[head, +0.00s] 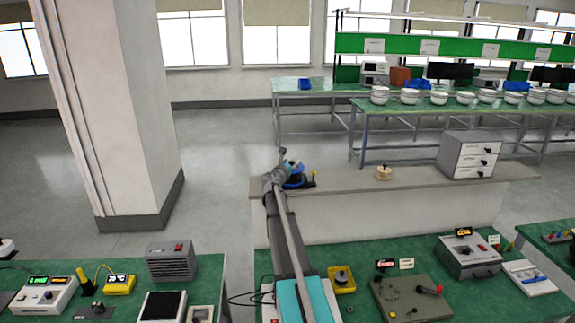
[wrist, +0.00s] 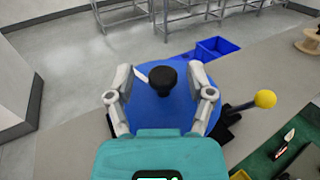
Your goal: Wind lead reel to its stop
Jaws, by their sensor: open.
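The lead reel (wrist: 150,105) shows in the wrist view as a blue disc with a black knob (wrist: 162,80) standing up from its face. In the head view the blue reel (head: 296,181) sits on the grey ledge, partly hidden by my arm. My gripper (wrist: 164,76) is open, with one finger on each side of the black knob and gaps showing between. The reel's lower part is hidden behind the teal gripper body. A lever with a yellow ball (wrist: 265,99) stands to the right of the reel. I cannot tell the reel's winding position.
A wooden spool (head: 384,173) and a drawer cabinet (head: 469,156) stand farther right on the ledge (head: 345,185). The green bench in front holds a brown panel with a red-handled crank (head: 412,298), a yellow tray (head: 341,287) and a grey instrument box (head: 468,256). A white pillar (head: 115,110) stands left.

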